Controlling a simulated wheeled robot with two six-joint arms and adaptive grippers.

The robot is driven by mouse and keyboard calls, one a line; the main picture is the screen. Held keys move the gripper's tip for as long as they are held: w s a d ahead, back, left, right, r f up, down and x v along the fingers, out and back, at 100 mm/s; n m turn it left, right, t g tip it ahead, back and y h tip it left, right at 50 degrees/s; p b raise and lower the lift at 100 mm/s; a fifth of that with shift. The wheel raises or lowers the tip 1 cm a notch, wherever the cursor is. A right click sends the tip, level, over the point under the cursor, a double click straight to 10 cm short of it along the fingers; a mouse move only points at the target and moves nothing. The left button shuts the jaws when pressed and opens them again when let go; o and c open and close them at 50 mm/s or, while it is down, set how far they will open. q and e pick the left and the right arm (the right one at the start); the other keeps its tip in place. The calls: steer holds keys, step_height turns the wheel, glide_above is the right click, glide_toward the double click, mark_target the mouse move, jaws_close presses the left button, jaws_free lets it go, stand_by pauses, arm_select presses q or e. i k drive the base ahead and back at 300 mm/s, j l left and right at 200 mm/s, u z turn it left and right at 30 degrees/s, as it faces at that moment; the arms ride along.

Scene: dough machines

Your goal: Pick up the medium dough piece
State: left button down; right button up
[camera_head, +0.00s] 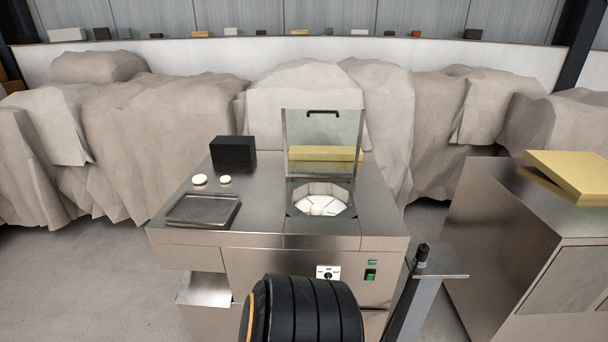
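Three pale round dough pieces are in view. One dough piece (200,179) lies on the steel worktop behind the tray, at the left. A slightly smaller-looking dough piece (225,180) lies just to its right, in front of a black box. A third pale dough piece (316,209) sits inside the open octagonal chamber of the machine. I cannot tell for sure which is the medium one. Neither of my grippers is in view, and no gripper touches any dough piece.
A shallow metal tray (203,210) lies empty at the worktop's front left. The black box (233,152) stands behind the dough. The machine's lid (323,133) is raised. A control panel (328,273) is on the front. Another steel cabinet (530,220) stands right.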

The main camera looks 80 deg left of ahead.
mark_target(315, 209)
steer(key=u, duration=3.1)
